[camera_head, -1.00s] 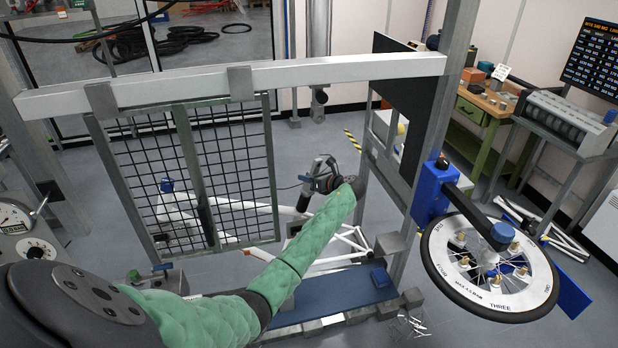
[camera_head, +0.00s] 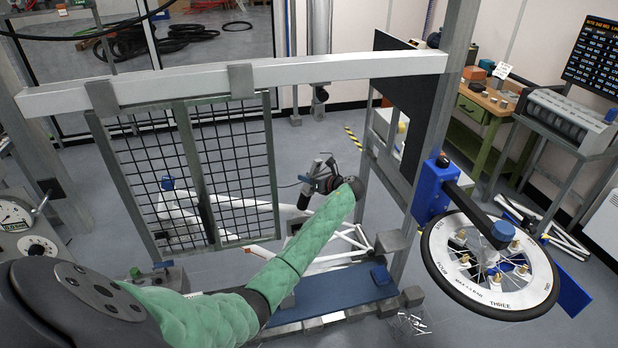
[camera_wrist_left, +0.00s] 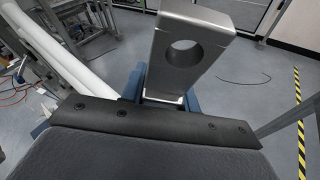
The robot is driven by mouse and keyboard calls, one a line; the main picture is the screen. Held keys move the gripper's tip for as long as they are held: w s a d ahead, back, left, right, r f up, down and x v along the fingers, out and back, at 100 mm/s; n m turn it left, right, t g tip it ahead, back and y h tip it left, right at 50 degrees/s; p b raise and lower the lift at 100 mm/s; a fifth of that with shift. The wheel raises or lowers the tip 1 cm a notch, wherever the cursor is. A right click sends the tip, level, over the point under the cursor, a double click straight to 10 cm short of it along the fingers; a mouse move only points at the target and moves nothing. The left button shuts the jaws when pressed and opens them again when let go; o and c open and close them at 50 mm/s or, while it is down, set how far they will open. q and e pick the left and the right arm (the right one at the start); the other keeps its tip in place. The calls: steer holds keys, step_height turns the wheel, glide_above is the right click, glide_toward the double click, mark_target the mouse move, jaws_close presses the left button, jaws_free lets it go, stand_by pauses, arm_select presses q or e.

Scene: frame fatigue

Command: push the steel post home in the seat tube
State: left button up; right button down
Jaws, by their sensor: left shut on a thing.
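My left arm, in a green sleeve, reaches from the left past the mesh panel in the head view. Its dark left gripper (camera_head: 307,192) is small there, above the white bike frame (camera_head: 180,212). In the left wrist view, a steel piece with a round hole (camera_wrist_left: 160,65), which I take to be the steel post's head, stands between the blue fingers. The left gripper (camera_wrist_left: 164,94) is shut on it. White tubes (camera_wrist_left: 62,45) show at the upper left there. The seat tube's mouth and the post's lower end are hidden, so I cannot tell the depth. My right gripper is out of view.
A mesh panel (camera_head: 234,165) hangs from a white crossbar (camera_head: 330,68), left of the arm. A wheel (camera_head: 437,268) is mounted on a blue bracket (camera_head: 430,192) at the right. A blue bench mat (camera_head: 335,293) lies below the arm.

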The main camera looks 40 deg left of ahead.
arm_select(q)
steer(key=o, duration=1)
steer(key=shift+s, duration=0.1)
steer(key=shift+f, duration=0.15)
